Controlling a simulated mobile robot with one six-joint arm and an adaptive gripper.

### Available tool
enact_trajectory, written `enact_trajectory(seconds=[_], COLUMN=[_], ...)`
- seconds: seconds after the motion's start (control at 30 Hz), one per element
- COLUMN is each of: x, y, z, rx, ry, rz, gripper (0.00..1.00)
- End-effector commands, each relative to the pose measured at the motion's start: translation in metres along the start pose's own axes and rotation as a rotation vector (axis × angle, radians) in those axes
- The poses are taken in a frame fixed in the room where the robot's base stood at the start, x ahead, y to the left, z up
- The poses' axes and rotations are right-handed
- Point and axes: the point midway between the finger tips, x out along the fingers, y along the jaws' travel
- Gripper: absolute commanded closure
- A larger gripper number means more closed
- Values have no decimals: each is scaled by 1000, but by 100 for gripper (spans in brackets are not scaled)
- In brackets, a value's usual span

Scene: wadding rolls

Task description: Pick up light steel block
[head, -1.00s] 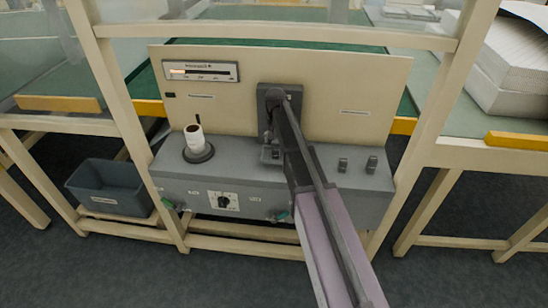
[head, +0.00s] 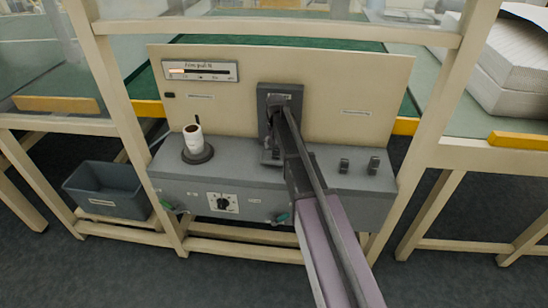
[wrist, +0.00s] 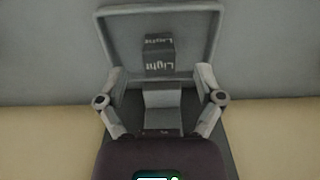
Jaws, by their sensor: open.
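A small dark grey block marked "Light" (wrist: 160,66) shows in the middle of the wrist view, in front of a grey rimmed plate (wrist: 205,22). My gripper (wrist: 160,77) is open, with one finger on each side of the block and a visible gap to it on both sides. In the head view my arm reaches up to the dark upright panel on the cream board, and my gripper (head: 277,106) is in front of that panel. The block cannot be told apart there, as my arm covers much of that spot.
A grey console (head: 225,180) stands below the cream board (head: 350,85). On it are a white cup-like roll on a round base (head: 195,140) at left and two small dark blocks (head: 358,166) at right. A grey bin (head: 105,190) sits at lower left. Cream frame posts (head: 118,110) flank the console.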

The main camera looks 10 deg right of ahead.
Motion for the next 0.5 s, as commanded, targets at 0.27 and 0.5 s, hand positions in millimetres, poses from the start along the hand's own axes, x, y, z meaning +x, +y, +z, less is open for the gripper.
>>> enact_trajectory(seconds=[0.27, 0.5], x=[24, 30], y=[0, 0], z=[0, 0], rx=[0, 1], ry=[0, 0], rz=[0, 0], gripper=[14, 14])
